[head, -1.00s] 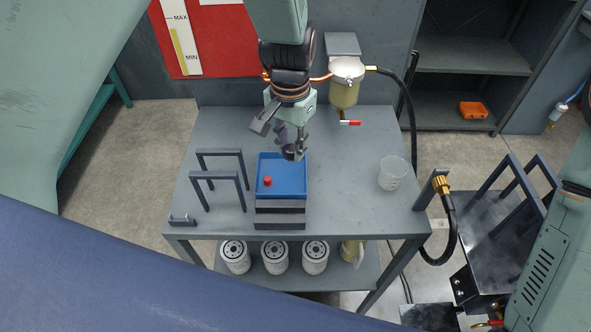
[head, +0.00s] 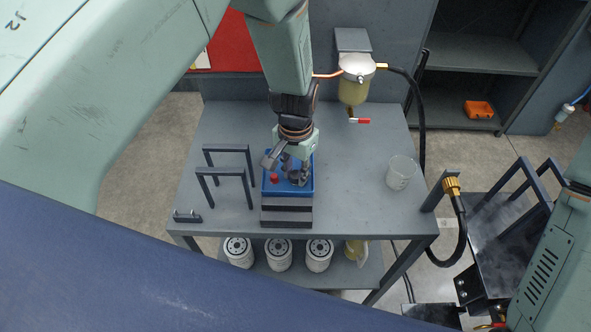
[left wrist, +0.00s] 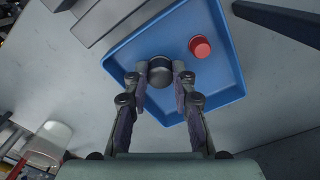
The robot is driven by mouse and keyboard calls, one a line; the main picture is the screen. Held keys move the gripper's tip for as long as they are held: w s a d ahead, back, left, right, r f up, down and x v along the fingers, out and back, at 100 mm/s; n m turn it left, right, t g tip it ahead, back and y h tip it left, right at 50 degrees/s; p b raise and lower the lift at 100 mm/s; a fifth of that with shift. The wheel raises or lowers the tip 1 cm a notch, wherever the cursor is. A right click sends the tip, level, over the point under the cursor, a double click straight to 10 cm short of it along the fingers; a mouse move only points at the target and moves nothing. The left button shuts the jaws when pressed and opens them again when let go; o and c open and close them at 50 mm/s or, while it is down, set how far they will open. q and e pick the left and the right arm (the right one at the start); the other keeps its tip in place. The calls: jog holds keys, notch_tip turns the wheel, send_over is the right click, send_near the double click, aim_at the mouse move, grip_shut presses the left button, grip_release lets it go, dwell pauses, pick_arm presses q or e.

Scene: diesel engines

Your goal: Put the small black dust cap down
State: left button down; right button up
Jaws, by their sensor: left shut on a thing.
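The small black dust cap (left wrist: 160,76) is between the fingertips of my left gripper (left wrist: 160,84) in the left wrist view. The gripper is shut on it, over the inside of the blue tray (left wrist: 215,97). In the head view my left gripper (head: 287,168) is over the blue tray (head: 304,190) and hides most of the cap. I cannot tell whether the cap touches the tray floor. A red cap (left wrist: 200,46) stands in the tray beside the black one, and it shows in the head view (head: 274,179). My right gripper is not in view.
A clear beaker (head: 400,173) stands at the right. A filter bowl (head: 354,88) with a red-handled tap is behind.

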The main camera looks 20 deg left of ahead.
aim_at(297, 174)
pick_arm(q)
jog(key=shift+d+r, duration=0.1)
jog(key=shift+d, duration=0.15)
jog(key=c, duration=1.5)
grip_release()
jog(key=shift+c, duration=0.2)
jog(key=shift+o, duration=0.7)
jog(key=shift+a+f, duration=0.2)
notch_tip(297, 174, up, 12)
jog(key=shift+r, duration=0.25)
jog(key=shift+d, duration=0.1)
